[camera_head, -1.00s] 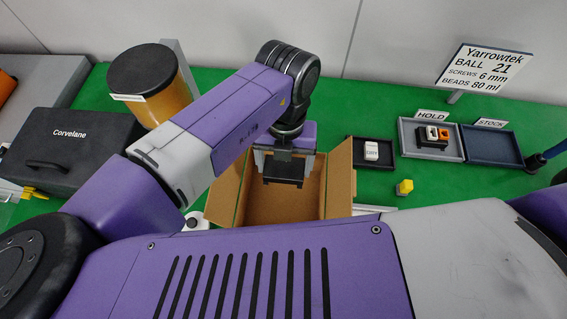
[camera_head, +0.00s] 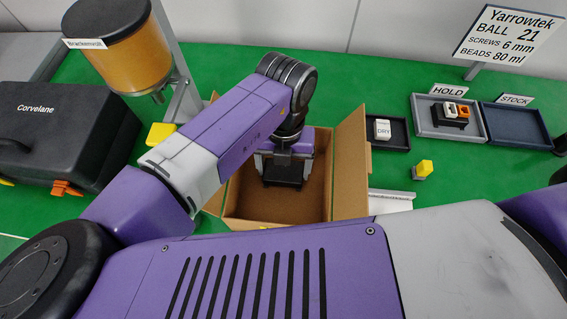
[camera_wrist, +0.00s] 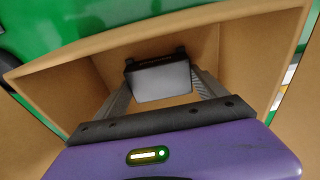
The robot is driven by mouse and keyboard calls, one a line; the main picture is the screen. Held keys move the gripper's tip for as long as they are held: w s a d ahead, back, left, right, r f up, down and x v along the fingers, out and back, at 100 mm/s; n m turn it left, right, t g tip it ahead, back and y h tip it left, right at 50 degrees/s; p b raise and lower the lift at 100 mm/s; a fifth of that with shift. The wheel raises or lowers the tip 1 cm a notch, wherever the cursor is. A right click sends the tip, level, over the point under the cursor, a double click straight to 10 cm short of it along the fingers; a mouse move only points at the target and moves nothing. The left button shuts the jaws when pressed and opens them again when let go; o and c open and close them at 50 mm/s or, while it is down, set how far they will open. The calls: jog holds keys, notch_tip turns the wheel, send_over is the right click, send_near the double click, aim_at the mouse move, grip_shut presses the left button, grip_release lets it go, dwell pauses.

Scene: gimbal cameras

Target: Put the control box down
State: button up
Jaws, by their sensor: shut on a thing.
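The control box (camera_head: 282,174) is a small dark grey or black box. My gripper (camera_head: 283,161) is shut on it, one finger on each side, and points down into an open brown cardboard carton (camera_head: 345,180). In the wrist view the control box (camera_wrist: 158,82) shows between the two grey fingers, with the carton walls (camera_wrist: 85,60) around and below it. It appears over or inside the carton's opening. I cannot tell whether it touches the carton floor.
A black Corvelane case (camera_head: 50,140) and an amber-filled hopper (camera_head: 130,55) stand at left.

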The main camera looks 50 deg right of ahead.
jog(key=shift+f, duration=0.1)
jog(key=shift+f, duration=0.2)
jog(key=o, duration=1.6)
jog(key=shift+r, duration=0.1)
jog(key=r, duration=0.8)
jog(key=w+d+r, duration=0.1)
jog(key=r, duration=0.3)
jog(key=shift+d+r+p, duration=0.1)
jog(key=shift+p, duration=0.25)
